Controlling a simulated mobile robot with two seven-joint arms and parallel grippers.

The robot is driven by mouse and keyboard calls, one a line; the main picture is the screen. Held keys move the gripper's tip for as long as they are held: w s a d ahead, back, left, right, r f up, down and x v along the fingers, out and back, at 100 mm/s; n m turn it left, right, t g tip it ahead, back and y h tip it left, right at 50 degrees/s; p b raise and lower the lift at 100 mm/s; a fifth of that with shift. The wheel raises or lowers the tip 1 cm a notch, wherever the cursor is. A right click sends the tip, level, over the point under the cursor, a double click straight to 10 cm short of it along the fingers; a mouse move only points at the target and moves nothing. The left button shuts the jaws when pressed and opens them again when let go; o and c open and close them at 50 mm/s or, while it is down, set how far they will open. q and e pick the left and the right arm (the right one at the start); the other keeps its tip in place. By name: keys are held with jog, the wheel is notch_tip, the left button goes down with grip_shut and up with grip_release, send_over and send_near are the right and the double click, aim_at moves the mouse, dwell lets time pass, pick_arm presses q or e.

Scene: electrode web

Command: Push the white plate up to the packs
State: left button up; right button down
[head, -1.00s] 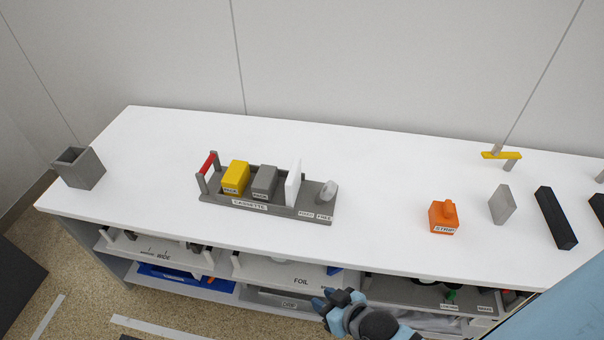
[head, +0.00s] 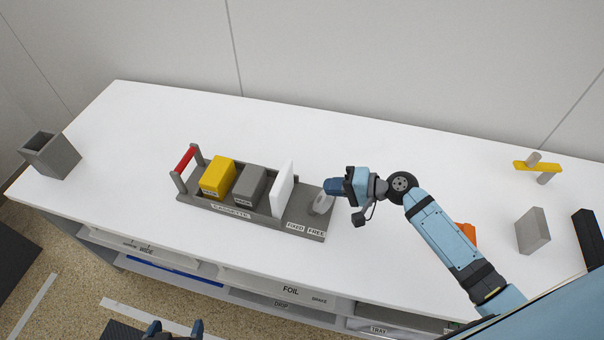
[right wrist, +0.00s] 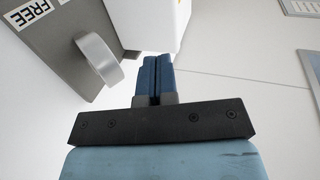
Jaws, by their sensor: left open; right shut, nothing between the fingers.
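The white plate (head: 283,190) stands upright in the grey cassette tray (head: 305,222), to the right of the grey pack (head: 249,184). The yellow pack (head: 217,177) stands left of the grey one. A small gap seems to show between the plate and the grey pack. My right gripper (head: 333,187) is shut and empty at the tray's right end, beside the light grey rounded piece (head: 321,203). In the right wrist view its fingers (right wrist: 157,62) are together, and the white plate (right wrist: 150,18) is ahead of them. My left gripper (head: 175,328) is open at the bottom edge, away from the table.
The tray has a red-topped handle (head: 186,159) at its left end. A grey open box (head: 50,155) stands far left. An orange block (head: 465,233) is partly hidden behind my right arm. A grey block (head: 532,231) and a yellow bar (head: 537,166) are at right.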

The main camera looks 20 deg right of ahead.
aim_at(286, 181)
jog(key=shift+w+r, duration=0.15)
jog(key=shift+w, duration=0.1)
jog(key=shift+w+a+m, duration=0.1)
jog(key=shift+a+m, duration=0.05)
jog(key=shift+m, duration=0.15)
jog(key=p+x, duration=0.1)
jog(key=x, duration=0.8)
jog(key=shift+w+a+p, duration=0.15)
jog(key=shift+w+p, duration=0.15)
jog(key=shift+p, duration=0.1)
jog(key=shift+a, duration=0.1)
jog(key=w+a+b, duration=0.1)
jog(key=w+a, duration=0.1)
jog(key=a, duration=0.1)
jog(key=w+a, duration=0.2)
jog(key=a, duration=0.1)
jog(key=w+a+b, duration=0.1)
jog(key=w+a, duration=0.1)
jog(key=a, duration=0.1)
jog(key=shift+w+b, duration=0.3)
jog(key=shift+w, duration=0.1)
jog(key=shift+s+d+r, duration=0.1)
